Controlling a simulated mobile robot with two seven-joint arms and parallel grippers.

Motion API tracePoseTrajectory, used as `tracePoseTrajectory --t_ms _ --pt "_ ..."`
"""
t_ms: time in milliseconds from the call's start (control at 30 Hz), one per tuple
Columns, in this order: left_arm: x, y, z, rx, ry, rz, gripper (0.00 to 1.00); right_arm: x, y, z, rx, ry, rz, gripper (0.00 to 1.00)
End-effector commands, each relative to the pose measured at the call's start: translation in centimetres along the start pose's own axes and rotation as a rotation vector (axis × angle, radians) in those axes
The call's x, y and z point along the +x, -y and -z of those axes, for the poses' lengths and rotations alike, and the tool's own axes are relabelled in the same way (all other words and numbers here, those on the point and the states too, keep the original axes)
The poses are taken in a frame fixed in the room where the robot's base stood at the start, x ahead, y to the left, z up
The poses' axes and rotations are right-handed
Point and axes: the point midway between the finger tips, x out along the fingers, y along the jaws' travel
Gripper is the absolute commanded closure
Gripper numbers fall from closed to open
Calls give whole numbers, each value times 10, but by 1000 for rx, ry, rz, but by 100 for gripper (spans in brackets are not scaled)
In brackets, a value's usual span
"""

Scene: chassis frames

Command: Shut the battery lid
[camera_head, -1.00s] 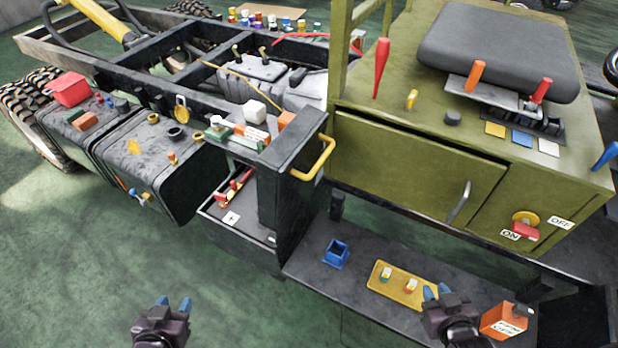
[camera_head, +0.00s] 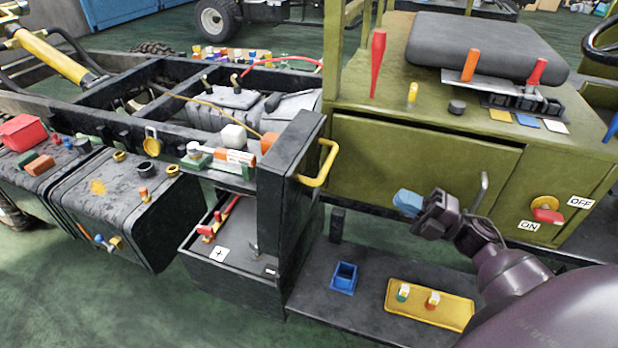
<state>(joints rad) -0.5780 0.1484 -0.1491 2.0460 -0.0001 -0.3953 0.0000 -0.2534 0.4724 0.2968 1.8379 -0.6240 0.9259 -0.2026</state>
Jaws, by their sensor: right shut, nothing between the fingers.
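The battery box (camera_head: 225,275) is a dark box with a plus label and red terminals showing in its open top. A tall dark panel (camera_head: 283,190), which looks like the battery lid, stands upright at the box's right side. A yellow handle (camera_head: 322,165) sticks out from its right face. My right gripper (camera_head: 405,203), with blue fingertips, is shut and empty. In the picture it is right of and below the yellow handle, in front of the olive cabinet, apart from the handle. My left gripper is out of view.
The olive cabinet (camera_head: 420,160) has a grey door handle and an ON/OFF switch. A dark tank (camera_head: 130,215) stands left of the box. Small items clutter the frame beside the panel.

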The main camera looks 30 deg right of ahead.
Motion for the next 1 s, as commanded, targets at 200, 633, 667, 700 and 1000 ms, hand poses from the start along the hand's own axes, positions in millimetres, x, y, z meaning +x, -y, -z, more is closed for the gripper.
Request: tracePoseTrajectory --t_ms 200,633,667,700,1000 --pt "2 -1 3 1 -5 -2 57 8 -1 0 -26 -32 6 100" --pt "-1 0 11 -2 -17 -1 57 79 -2 2 -24 -30 2 100" --pt "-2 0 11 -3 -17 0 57 84 -2 2 -25 -30 3 100" --pt "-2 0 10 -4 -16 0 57 91 -2 2 -23 -31 3 100" --pt "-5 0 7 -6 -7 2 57 130 -1 3 -22 -28 5 100"
